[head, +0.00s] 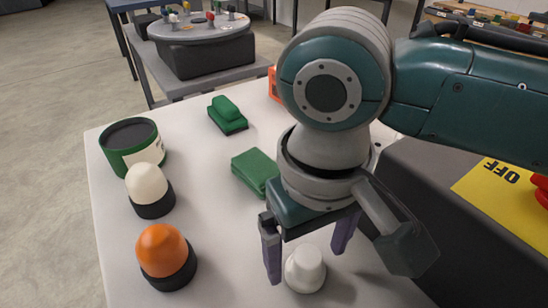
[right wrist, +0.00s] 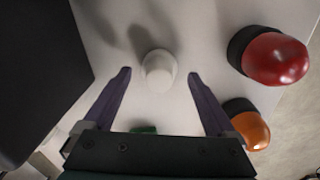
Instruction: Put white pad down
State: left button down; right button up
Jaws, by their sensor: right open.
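The white pad (head: 305,270) is a small white, rounded knob standing upright on the white table near its front. It also shows in the right wrist view (right wrist: 158,66). My right gripper (head: 307,262) points down over it and is open, with one purple finger to each side of the pad. In the right wrist view there is a visible gap between the pad and each fingertip. My left gripper is not in view.
On the white table (head: 215,265) stand an orange dome (head: 164,250), a cream dome (head: 148,184), a green tin (head: 132,142) and green blocks (head: 227,114) (head: 255,170). A red dome (right wrist: 276,60) shows in the wrist view. A dark box with a yellow OFF sign (head: 505,190) is right.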

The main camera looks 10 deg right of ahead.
aim_at(307, 257)
notch_tip(307, 257, up, 9)
jog(key=shift+r+p, duration=0.1)
jog(key=shift+p, duration=1)
jog(key=shift+r, duration=0.45)
jog(key=shift+a, duration=0.1)
